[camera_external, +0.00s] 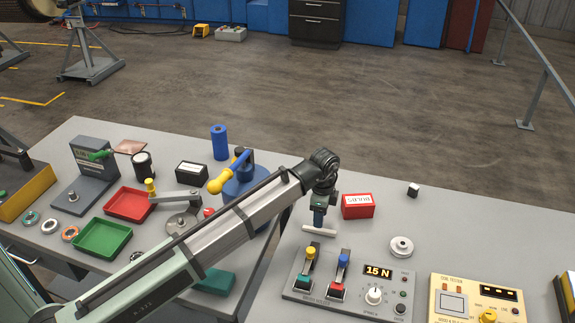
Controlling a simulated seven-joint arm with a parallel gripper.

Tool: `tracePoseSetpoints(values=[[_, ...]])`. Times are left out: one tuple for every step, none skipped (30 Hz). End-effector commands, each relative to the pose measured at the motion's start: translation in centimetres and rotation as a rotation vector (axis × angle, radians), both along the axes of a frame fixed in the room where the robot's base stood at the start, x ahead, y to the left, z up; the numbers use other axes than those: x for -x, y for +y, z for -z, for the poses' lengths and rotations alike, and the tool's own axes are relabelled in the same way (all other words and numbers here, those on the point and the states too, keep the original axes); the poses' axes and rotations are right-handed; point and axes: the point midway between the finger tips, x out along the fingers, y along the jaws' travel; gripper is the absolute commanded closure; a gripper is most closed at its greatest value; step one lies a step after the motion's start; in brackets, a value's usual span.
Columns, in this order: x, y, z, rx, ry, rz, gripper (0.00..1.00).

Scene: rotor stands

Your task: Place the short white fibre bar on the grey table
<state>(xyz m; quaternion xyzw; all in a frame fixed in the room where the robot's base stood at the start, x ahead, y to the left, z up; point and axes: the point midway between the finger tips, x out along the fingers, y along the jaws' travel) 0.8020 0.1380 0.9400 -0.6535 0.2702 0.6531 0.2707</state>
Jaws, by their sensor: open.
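A short white bar (319,231) shows directly below my gripper (319,222), just behind the control box on the grey table (480,225). The bar lies roughly level, its length running left to right. My gripper points down over the middle of the bar and is open. The fingertips are very small in this view. I cannot tell whether they still touch the bar or straddle it.
A control box with two levers (345,288) stands just in front of the bar. A cream coil tester (478,300) stands front right.

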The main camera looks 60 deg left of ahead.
Motion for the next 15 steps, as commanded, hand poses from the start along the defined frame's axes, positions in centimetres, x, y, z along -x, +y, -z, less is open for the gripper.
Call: tracePoseSetpoints(values=[[-0.1, 0.0, -1.1, -0.001, -0.002, 0.0, 0.54], [-0.1, 0.0, -1.7, 0.0, -0.001, 0.0, 0.54], [-0.1, 0.0, -2.3, -0.001, -0.002, 0.0, 0.54], [-0.1, 0.0, -2.9, -0.001, -0.002, 0.0, 0.54], [-0.1, 0.0, -3.4, -0.001, -0.002, 0.0, 0.54], [-0.1, 0.0, -4.0, 0.0, -0.001, 0.0, 0.54], [-0.1, 0.0, -4.4, 0.0, -0.001, 0.0, 0.54], [-0.1, 0.0, -4.9, 0.0, -0.001, 0.0, 0.54], [-0.1, 0.0, -5.4, 0.0, -0.001, 0.0, 0.54], [-0.1, 0.0, -5.8, 0.0, -0.001, 0.0, 0.54], [-0.1, 0.0, -6.1, -0.001, -0.001, 0.0, 0.54], [-0.1, 0.0, -6.4, 0.0, 0.0, 0.0, 0.54], [-0.1, 0.0, -6.7, 0.0, 0.0, 0.0, 0.54], [-0.1, 0.0, -6.9, 0.0, 0.0, 0.0, 0.54], [0.0, 0.0, -7.1, 0.0, 0.0, 0.0, 0.54]])
